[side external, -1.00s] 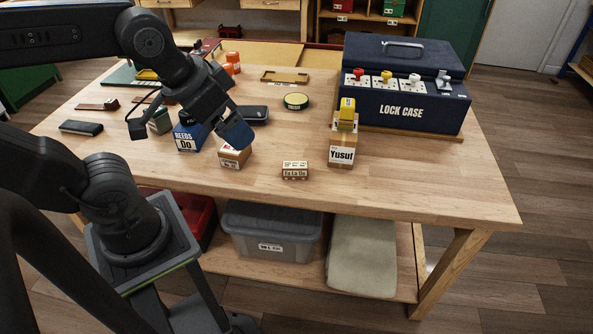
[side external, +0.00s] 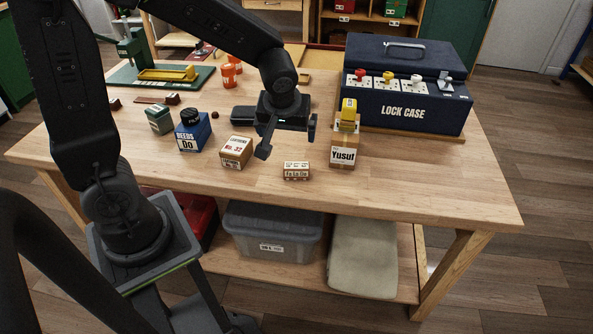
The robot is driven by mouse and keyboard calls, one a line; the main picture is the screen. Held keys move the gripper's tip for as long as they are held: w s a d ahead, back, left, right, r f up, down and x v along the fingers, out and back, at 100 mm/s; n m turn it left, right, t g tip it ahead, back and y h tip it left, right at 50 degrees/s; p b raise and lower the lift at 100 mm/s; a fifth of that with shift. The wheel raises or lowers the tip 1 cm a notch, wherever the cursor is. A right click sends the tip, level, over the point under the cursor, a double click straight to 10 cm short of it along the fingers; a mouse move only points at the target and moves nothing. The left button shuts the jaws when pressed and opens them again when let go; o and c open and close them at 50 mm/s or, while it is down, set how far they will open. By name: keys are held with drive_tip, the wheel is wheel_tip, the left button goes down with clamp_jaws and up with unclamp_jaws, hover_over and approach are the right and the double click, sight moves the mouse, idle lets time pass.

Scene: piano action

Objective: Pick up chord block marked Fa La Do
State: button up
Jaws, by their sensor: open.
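The chord block marked Fa La Do (side external: 296,171) is a small light wooden block with dark bands and a white label. It sits on the table near its front edge, in the middle of the side view. My gripper (side external: 288,147) is open and empty, pointing down above and slightly behind the block. Its two dark fingers are spread, one to the left and one to the right of the block's top. It appears apart from the block.
A cardboard carton (side external: 236,151) stands just left of the block, and the box labelled Yusuf (side external: 343,156) just right. The blue Do box (side external: 193,133) is farther left. The blue lock case (side external: 405,105) fills the back right. The table's front right is clear.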

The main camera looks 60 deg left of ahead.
drive_tip(key=n, duration=0.2)
approach(297, 165)
drive_tip(key=shift+y, duration=0.3)
drive_tip(key=x, duration=0.5)
drive_tip(key=shift+s+f, duration=0.1)
drive_tip(key=shift+f, duration=0.1)
drive_tip(key=shift+d+x, duration=0.2)
drive_tip(key=shift+x, duration=2.35)
drive_tip(key=shift+f, duration=0.1)
drive_tip(key=shift+c, duration=0.4)
drive_tip(key=c, duration=0.9)
drive_tip(key=shift+o, duration=0.2)
